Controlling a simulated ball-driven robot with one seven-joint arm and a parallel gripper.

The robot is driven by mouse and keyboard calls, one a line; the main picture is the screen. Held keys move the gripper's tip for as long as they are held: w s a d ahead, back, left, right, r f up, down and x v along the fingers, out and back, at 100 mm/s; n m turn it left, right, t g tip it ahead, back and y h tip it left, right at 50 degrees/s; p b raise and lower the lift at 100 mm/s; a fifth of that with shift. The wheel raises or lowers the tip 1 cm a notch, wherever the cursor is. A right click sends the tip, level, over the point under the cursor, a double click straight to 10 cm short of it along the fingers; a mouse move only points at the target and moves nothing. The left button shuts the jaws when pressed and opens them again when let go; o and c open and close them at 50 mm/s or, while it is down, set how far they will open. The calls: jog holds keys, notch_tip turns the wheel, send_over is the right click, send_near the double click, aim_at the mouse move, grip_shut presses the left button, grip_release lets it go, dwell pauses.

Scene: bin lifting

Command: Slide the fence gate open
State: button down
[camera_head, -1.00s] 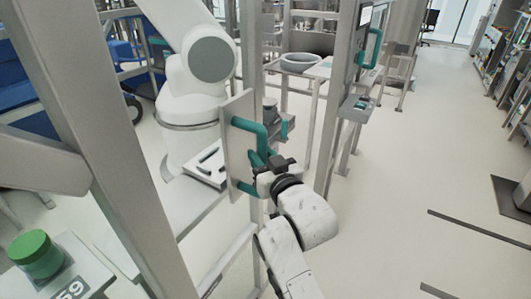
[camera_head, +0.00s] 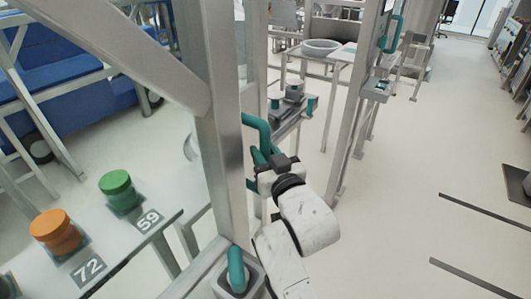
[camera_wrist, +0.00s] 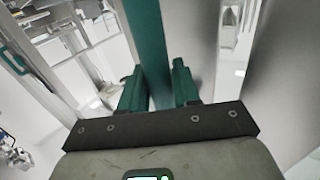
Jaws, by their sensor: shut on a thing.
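The teal gate handle (camera_head: 257,128) is a bent bar just right of a thick grey fence post in the head view. My gripper (camera_head: 266,158) is shut on the handle's lower part. In the wrist view the handle (camera_wrist: 148,40) runs upward between the two teal fingers (camera_wrist: 158,82), with a grey metal face close on its right. The gate panel that carries the handle is mostly hidden behind the post in the head view.
The grey post (camera_head: 222,150) stands close left of my gripper. A teal-capped fixture (camera_head: 236,270) is below the post. Open floor (camera_head: 420,170) lies right.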

jog(key=c, duration=1)
grip_release()
jog(key=shift+o, duration=0.2)
jog(key=b+v, duration=0.1)
jog(key=v, duration=0.9)
jog(key=shift+s, duration=0.35)
jog(key=shift+d, duration=0.15)
